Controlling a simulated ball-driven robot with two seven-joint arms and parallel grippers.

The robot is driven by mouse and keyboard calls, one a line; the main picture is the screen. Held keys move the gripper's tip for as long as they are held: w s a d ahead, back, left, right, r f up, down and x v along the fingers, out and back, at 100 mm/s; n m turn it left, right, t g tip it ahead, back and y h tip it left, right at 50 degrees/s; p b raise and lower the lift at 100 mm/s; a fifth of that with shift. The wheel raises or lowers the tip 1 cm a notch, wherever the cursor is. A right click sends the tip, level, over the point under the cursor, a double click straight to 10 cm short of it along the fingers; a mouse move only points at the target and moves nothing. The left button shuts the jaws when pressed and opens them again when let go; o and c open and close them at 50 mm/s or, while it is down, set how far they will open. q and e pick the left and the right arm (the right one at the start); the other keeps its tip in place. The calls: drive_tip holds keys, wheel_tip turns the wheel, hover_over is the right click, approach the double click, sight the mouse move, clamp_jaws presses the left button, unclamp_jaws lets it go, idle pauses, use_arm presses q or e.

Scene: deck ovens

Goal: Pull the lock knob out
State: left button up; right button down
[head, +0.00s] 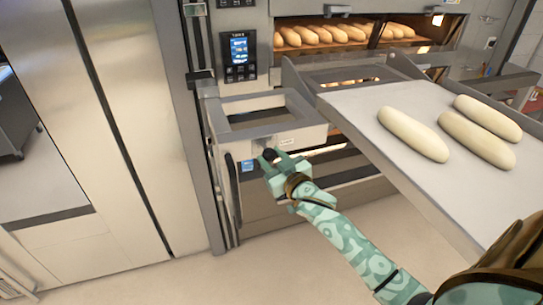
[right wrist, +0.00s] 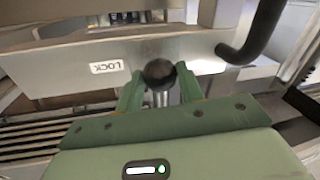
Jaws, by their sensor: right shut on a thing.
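The lock knob (right wrist: 159,73) is a dark round ball on a short metal stem, between the two green fingers of my right gripper (right wrist: 157,90) in the right wrist view. The fingers are shut on it. Part of the stem shows below the ball. A white label reading LOCK (right wrist: 103,67) is on the metal panel left of the knob. In the head view the dark knob (head: 269,155) shows at the tips of my right gripper (head: 273,160), in front of the metal oven front. My left gripper is not in view.
A loading board (head: 365,109) with several pale dough loaves (head: 413,134) juts out at the right, close above my right arm. A dark curved handle (right wrist: 254,36) is right of the knob. An oven deck with loaves (head: 325,33) is above. Open floor (head: 170,283) lies below left.

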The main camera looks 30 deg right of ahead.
drive_tip(key=shift+s+a+r+p, duration=0.1)
drive_tip(key=shift+s+a+p, duration=0.1)
drive_tip(key=shift+s+p, duration=0.35)
drive_tip(key=shift+s+a, duration=0.1)
drive_tip(key=shift+s, duration=0.3)
drive_tip(key=shift+w+f, duration=0.1)
drive_tip(key=shift+f, duration=0.1)
drive_tip(key=c, duration=0.9)
unclamp_jaws()
drive_tip(key=shift+s+r, duration=0.15)
drive_tip(key=shift+s, duration=0.1)
